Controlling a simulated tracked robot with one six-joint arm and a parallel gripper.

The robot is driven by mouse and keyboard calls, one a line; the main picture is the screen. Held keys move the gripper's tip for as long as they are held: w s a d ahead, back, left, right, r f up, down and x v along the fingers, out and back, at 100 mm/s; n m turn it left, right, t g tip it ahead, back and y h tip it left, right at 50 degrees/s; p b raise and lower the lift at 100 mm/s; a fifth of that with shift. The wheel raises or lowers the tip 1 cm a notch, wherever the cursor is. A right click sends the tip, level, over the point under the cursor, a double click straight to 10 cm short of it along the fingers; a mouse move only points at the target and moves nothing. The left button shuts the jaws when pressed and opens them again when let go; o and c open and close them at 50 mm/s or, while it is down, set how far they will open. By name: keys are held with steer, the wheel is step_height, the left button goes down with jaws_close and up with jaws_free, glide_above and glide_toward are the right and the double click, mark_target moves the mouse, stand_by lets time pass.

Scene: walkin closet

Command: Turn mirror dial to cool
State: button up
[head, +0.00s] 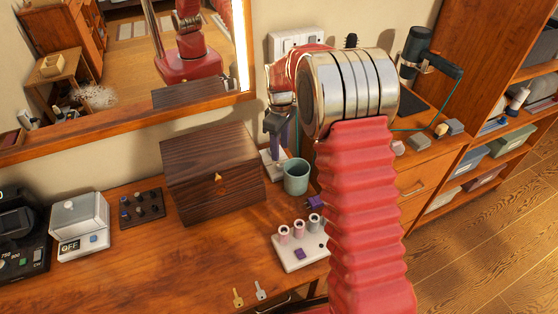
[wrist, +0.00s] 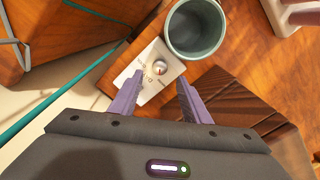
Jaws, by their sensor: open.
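A small white panel with a round dial (wrist: 160,68) shows between my fingertips in the wrist view. The dial has a light knob; small marks around it are too small to read. The white panel (head: 268,160) also shows in the head view, on the wooden table below my gripper, and its dial is hidden there. My gripper (wrist: 159,79) is open, with purple fingers on either side of the dial; I cannot tell whether they touch it. In the head view my gripper (head: 283,133) points down, partly hidden by my arm. The mirror (head: 160,50) has a lit strip at its right edge.
A green cup (head: 296,177) stands close beside the panel. A dark wooden box (head: 211,172) stands to the left. A white holder (head: 302,254) with several rollers is in front. A wall socket (head: 296,42) is behind. A teal cord (wrist: 60,80) crosses the wrist view.

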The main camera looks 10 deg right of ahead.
mark_target(280, 164)
step_height(280, 164, down, 7)
steer(key=shift+r, duration=0.15)
stand_by(0.4)
steer(key=c, duration=1)
steer(key=shift+a, duration=0.15)
steer(key=shift+c, duration=0.2)
